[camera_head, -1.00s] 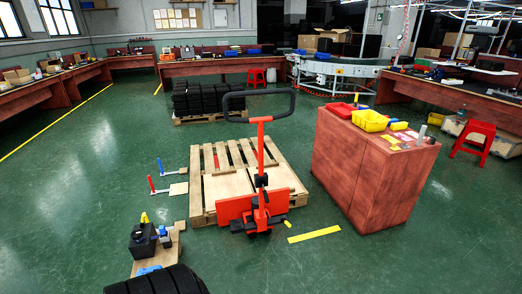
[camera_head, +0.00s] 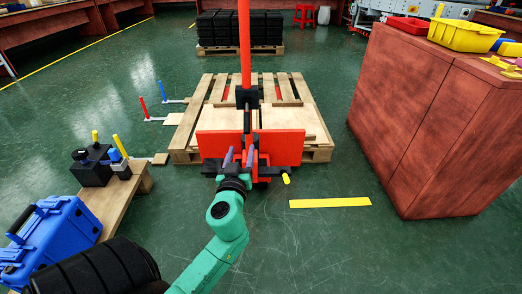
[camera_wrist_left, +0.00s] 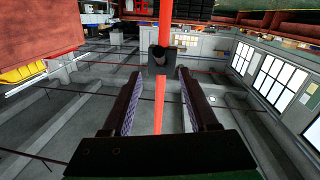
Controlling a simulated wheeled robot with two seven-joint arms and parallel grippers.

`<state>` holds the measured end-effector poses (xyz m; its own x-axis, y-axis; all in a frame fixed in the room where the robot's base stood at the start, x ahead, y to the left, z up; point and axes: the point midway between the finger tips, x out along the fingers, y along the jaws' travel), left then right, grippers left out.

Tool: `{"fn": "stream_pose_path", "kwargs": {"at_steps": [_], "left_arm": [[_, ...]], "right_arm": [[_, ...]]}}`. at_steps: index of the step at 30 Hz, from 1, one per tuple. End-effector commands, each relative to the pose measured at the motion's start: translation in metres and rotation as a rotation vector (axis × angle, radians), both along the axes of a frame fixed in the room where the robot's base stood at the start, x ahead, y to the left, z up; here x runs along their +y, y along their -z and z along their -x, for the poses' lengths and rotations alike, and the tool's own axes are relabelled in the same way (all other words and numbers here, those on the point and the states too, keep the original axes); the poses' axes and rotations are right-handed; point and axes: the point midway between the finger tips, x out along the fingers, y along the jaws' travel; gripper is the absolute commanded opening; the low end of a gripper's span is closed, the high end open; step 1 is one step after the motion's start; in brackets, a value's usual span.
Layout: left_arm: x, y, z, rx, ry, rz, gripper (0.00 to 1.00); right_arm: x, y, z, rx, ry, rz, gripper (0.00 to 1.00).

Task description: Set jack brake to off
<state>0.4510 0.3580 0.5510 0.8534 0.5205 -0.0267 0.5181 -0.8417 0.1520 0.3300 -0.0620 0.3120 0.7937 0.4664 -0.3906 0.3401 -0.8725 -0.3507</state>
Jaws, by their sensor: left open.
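The orange-red pallet jack (camera_head: 281,147) stands at the front of a wooden pallet (camera_head: 180,146), its upright shaft (camera_head: 244,45) rising out of the top of the head view. A small yellow-tipped piece (camera_head: 286,179) sticks out low on its right; I cannot tell whether this is the brake. My left gripper (camera_head: 239,157) is open in front of the jack's middle, fingers pointing at it. In the left wrist view a thin red bar (camera_wrist_left: 159,105) shows between the open fingers (camera_wrist_left: 159,73), with a black block (camera_wrist_left: 160,57) of the jack beyond. Contact is unclear.
A red-brown cabinet (camera_head: 400,110) stands at the right, with a yellow bin (camera_head: 465,37) on top. A blue case (camera_head: 55,235) and a black device (camera_head: 91,171) sit at the left. Green floor is clear around the yellow strip (camera_head: 330,203).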

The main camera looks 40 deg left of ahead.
Motion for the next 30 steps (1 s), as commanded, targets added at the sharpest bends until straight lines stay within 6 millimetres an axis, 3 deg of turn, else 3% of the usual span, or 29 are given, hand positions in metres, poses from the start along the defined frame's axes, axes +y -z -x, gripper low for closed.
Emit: {"fn": "stream_pose_path", "kwargs": {"at_steps": [5,19,24,30], "left_arm": [[0.007,-0.013,-0.01,-0.04,-0.006,-0.001,0.59],[0.068,-0.01,-0.108,-0.036,-0.006,-0.001,0.59],[0.076,-0.011,-0.121,-0.035,-0.007,0.001,0.59],[0.076,-0.011,-0.122,-0.035,-0.006,0.002,0.59]], "right_arm": [[0.002,-0.009,-0.002,-0.013,0.0,-0.014,0.5],[0.002,-0.001,-0.002,-0.017,0.004,-0.017,0.5],[0.002,0.001,-0.002,-0.019,0.006,-0.019,0.5],[0.002,0.0,-0.002,-0.02,0.007,-0.02,0.5]]}}
